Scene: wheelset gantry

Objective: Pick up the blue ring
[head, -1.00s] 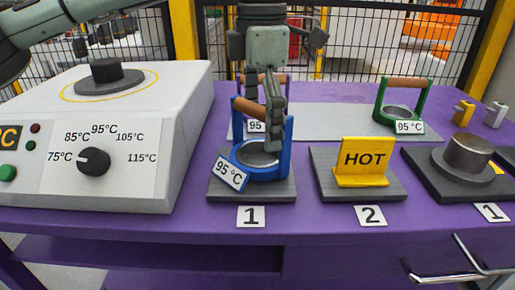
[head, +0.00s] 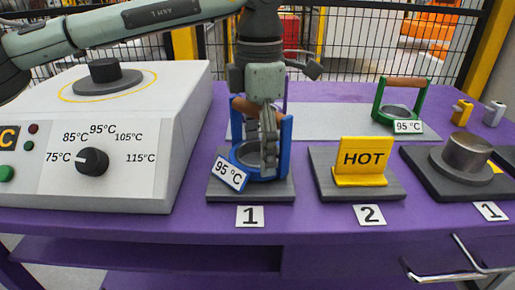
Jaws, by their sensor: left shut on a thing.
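The blue ring (head: 284,150) stands upright on the dark plate (head: 228,188) marked 1. It has a wooden handle across its top and a white 95 °C tag (head: 230,169) on its front left. My left gripper (head: 267,150) comes down over it from above and is shut on its handle. The gripper hides part of the handle and the inside of the ring. I see no gap between the ring and the plate. My right gripper is not in view.
A white heater (head: 180,130) with a dial stands at the left. A yellow HOT sign (head: 362,160) stands on plate 2 (head: 392,189). A green ring (head: 380,104) stands on the grey mat behind. A metal cylinder (head: 468,152) sits on a dark base at the right.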

